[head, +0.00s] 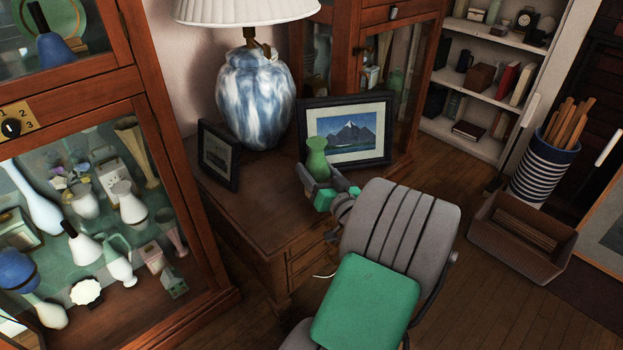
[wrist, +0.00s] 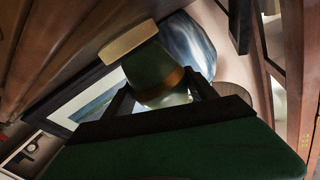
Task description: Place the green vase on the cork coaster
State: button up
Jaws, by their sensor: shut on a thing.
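The green vase (head: 317,160) is upright above the wooden desk, in front of the mountain picture. My gripper (head: 322,187) is shut on the vase's lower body, and its jaws hide the vase's base in the head view. In the wrist view, which is turned nearly upside down, the vase (wrist: 150,68) sits between the dark fingers (wrist: 160,98). A pale tan slab, seemingly the cork coaster (wrist: 127,40), lies at the vase's base end there. I cannot tell whether they touch. I cannot make out the coaster in the head view.
The desk (head: 245,215) carries a blue-white lamp (head: 255,95), a small dark frame (head: 219,155) and the mountain picture (head: 350,128) close behind the vase. A glass cabinet (head: 90,220) stands at left. The desk's front left is clear.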

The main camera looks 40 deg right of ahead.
jog(key=shift+s+d, duration=0.1)
jog(key=shift+d, duration=0.05)
jog(key=shift+f, duration=0.1)
jog(key=shift+f, duration=0.15)
jog(key=o, duration=1.9)
jog(key=shift+s, duration=0.1)
